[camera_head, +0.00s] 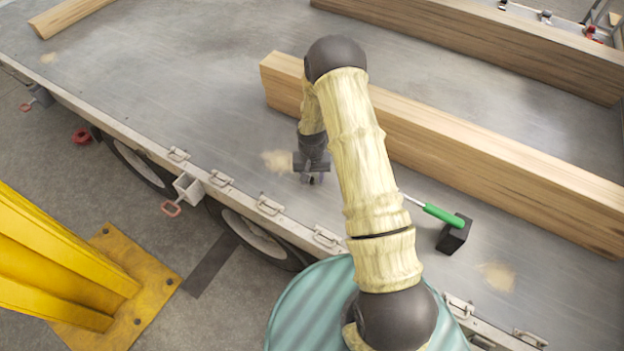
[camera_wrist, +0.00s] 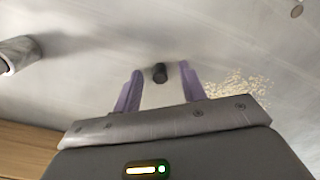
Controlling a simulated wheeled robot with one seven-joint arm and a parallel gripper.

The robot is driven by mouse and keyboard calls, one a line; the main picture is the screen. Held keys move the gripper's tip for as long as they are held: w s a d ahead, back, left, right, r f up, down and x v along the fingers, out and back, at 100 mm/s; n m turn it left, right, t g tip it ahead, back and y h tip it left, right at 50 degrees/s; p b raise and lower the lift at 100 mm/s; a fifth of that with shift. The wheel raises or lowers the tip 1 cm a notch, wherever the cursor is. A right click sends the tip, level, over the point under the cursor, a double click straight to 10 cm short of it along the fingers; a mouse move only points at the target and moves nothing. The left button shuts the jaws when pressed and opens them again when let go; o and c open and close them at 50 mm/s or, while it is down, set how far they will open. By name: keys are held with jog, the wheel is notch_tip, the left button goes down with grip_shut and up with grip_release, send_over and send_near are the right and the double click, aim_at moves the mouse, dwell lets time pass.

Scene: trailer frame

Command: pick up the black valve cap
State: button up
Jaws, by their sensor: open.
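A small black cylinder, the valve cap (camera_wrist: 159,73), stands on the grey metal trailer bed in the wrist view. It lies between and slightly beyond the two purple fingertips of my gripper (camera_wrist: 160,76). The fingers are apart and I see no contact with the cap. In the head view my gripper (camera_head: 312,179) points down close to the bed, in front of the long wooden beam. The cap cannot be made out in the head view.
A wooden beam (camera_head: 470,150) lies behind my gripper. A green-handled screwdriver (camera_head: 440,214) and a black block (camera_head: 455,234) are to the right. Sawdust (camera_head: 277,161) lies beside my gripper. A teal barrel (camera_head: 305,310) stands at the trailer's near edge.

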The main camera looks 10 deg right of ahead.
aim_at(312, 179)
dwell(0.3)
grip_shut()
jog(key=shift+r, duration=0.1)
notch_tip(312, 179, up, 10)
jog(key=b, duration=0.1)
dwell(0.5)
dwell(0.4)
